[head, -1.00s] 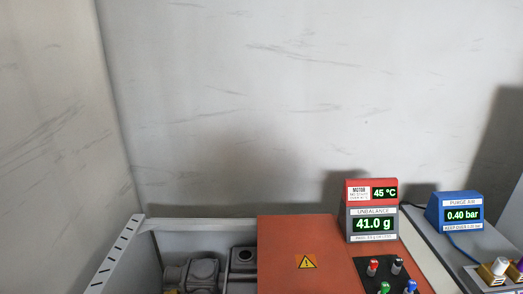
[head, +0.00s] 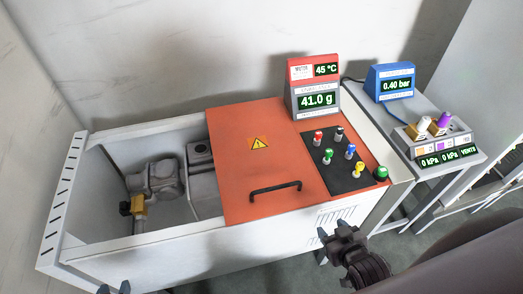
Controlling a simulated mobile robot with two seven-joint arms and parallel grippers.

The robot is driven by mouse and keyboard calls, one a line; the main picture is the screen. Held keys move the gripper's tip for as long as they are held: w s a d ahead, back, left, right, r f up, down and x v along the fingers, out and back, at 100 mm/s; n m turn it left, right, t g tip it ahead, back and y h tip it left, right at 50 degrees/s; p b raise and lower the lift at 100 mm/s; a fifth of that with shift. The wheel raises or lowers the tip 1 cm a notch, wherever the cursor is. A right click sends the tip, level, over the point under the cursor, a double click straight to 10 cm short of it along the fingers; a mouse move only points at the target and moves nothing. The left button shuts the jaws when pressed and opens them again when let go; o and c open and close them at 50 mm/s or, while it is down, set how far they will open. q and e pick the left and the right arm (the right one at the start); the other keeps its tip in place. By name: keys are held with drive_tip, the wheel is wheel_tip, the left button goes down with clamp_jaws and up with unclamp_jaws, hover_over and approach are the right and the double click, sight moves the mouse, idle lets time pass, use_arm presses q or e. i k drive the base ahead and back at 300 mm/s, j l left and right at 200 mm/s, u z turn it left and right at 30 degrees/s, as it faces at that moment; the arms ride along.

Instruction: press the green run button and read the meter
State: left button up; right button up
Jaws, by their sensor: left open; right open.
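A large green button (head: 381,173) sits at the right front corner of the orange cover, beside the black panel. The meter (head: 316,100) stands behind the panel and reads 41.0 g; its red upper unit (head: 313,69) reads 45 °C. In the earlier head view the meter is labelled UNBALANCE. My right gripper (head: 325,245) is open and empty, in front of the machine, below and left of the green button and apart from it. My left gripper (head: 114,289) is open; only its fingertips show at the bottom edge.
The black panel (head: 344,180) bears several coloured knobs, one of them green (head: 327,156). The orange cover (head: 235,160) has a black handle (head: 275,188). A blue meter (head: 390,83) reads 0.40 bar. A grey unit (head: 435,148) on the side table reads 0 kPa twice. The open bay (head: 105,185) holds machinery.

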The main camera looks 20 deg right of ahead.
sight(381, 171)
drive_tip(key=k, duration=0.25)
drive_tip(key=k+z, duration=0.4)
drive_tip(key=z, duration=0.2)
drive_tip(key=j+z, duration=0.1)
drive_tip(key=z, duration=0.6)
drive_tip(key=j+z, duration=0.15)
drive_tip(key=z, duration=0.2)
drive_tip(key=i+j, duration=0.45)
drive_tip(key=i, duration=0.05)
